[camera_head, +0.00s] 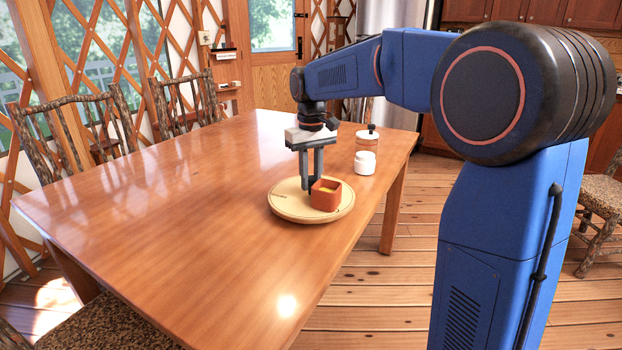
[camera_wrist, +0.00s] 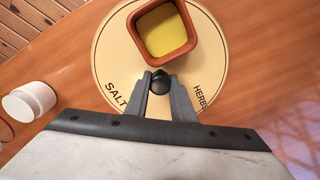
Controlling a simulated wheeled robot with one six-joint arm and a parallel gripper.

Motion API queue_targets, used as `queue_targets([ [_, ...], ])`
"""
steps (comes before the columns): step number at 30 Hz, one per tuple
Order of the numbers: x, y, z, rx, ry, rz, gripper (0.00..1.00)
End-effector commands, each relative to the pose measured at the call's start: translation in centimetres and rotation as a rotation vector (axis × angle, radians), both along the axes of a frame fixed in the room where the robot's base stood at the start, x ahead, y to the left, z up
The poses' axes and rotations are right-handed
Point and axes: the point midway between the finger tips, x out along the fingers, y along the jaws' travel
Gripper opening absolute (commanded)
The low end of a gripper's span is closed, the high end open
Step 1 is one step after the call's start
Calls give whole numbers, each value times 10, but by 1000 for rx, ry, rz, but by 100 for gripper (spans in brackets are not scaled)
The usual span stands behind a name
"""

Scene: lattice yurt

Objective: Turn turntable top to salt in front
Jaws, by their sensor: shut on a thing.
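The round pale wooden turntable (camera_head: 286,203) lies flat on the table. The wrist view also shows its top (camera_wrist: 110,60), with the word SALT (camera_wrist: 116,96) at lower left and HERBS (camera_wrist: 201,98) at lower right. A square terracotta dish (camera_head: 326,198) with yellow contents stands on the turntable; it also shows at the top of the wrist view (camera_wrist: 190,42). My gripper (camera_head: 309,186) points down over the turntable, beside the dish. Its fingers are shut on a small dark knob (camera_wrist: 160,80) on the turntable top. Any other labels are hidden or too small to read.
A white jar (camera_head: 365,163) stands on the table behind the turntable, and a lidded jar (camera_head: 367,136) stands farther back. The wooden table (camera_head: 150,200) is clear to the left. Rustic chairs (camera_head: 85,130) stand along its far left side.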

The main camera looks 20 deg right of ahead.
Motion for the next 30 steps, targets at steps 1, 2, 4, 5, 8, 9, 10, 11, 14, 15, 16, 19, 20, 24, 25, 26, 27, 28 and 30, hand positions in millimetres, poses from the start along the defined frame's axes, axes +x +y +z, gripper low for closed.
queue_targets([
  [1, 0, 0, 1, 0, -1, -23, 0],
  [2, 0, 0, 1, 0, -2, -38, 0],
  [4, 0, 0, 1, 0, -2, -74, 0],
  [5, 0, 0, 1, 0, -2, -88, 0],
  [8, 0, 0, 1, 0, -2, -139, 0],
  [9, 0, 0, 1, 0, -2, -158, 0],
  [10, 0, 0, 1, 0, -2, -174, 0],
  [11, 0, 0, 1, 0, -2, -188, 0],
  [14, 0, -1, 1, 0, -2, -239, 0],
  [15, 1, -1, 1, 0, -2, -258, 0],
  [16, 0, -1, 1, 0, -2, -274, 0],
  [19, 0, -1, 1, 0, -2, -324, 0],
  [20, 0, -1, 1, 0, -2, -338, 0],
  [24, 0, -1, 1, 0, -2, -408, 0],
  [25, 0, -1, 1, 0, -2, -424, 0],
  [26, 0, -1, 1, 0, -2, -438, 0],
  [27, 0, -1, 1, 0, -3, -459, 0],
  [28, 0, -1, 1, 0, -3, -473, 0],
  [30, 0, -1, 1, 0, -3, -508, 0],
])
